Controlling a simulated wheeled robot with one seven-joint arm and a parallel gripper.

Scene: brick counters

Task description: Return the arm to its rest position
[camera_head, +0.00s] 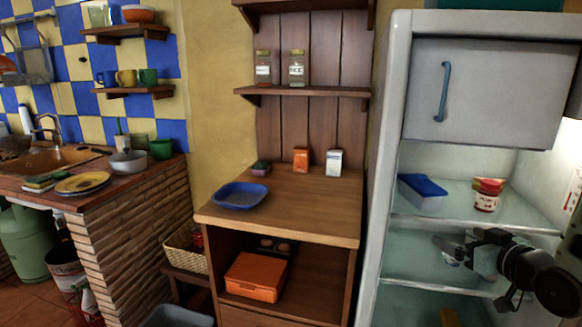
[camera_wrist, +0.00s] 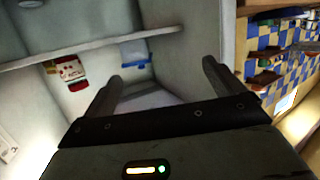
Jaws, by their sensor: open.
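My gripper (camera_head: 447,244) is in front of the open fridge (camera_head: 392,150), at the height of its middle shelf, at the lower right of the head view. My arm reaches in from the right edge. In the wrist view my gripper (camera_wrist: 160,80) has its two fingers spread wide apart with nothing between them. The fingers point towards the fridge interior.
Left of the fridge is a wooden cabinet (camera_head: 300,195) with a blue plate (camera_head: 240,195). An orange box (camera_head: 256,277) sits below.

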